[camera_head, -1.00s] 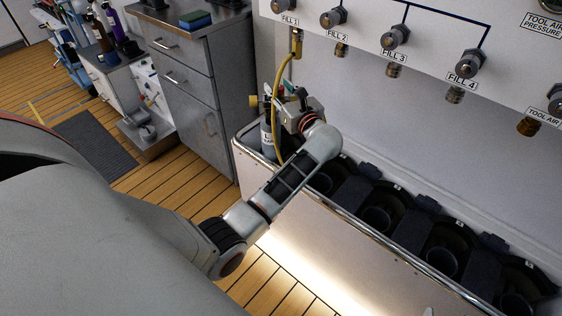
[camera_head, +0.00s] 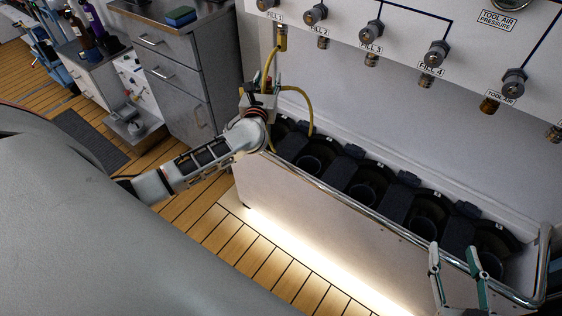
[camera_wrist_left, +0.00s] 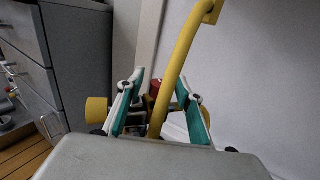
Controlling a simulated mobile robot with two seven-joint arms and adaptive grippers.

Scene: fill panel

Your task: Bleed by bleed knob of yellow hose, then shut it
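The yellow hose (camera_head: 268,66) hangs from the FILL 1 fitting (camera_head: 281,38) down to the fittings at the bin's left end. A yellow curve of hose (camera_head: 304,103) also shows to the right of my left gripper (camera_head: 262,98). In the left wrist view, the hose (camera_wrist_left: 180,62) runs down between the fingers of my left gripper (camera_wrist_left: 160,80), which are apart. A yellow knob (camera_wrist_left: 97,109) is left of the fingers, and a small red part (camera_wrist_left: 155,88) is behind them. Which part is the bleed knob is unclear. My right gripper (camera_head: 454,248) is open and empty at lower right.
A long bin (camera_head: 330,205) with a metal rail and several black round holders runs below the white fill panel (camera_head: 400,75). Grey drawers (camera_head: 170,65) stand to the left. The wooden floor (camera_head: 250,255) in front is clear.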

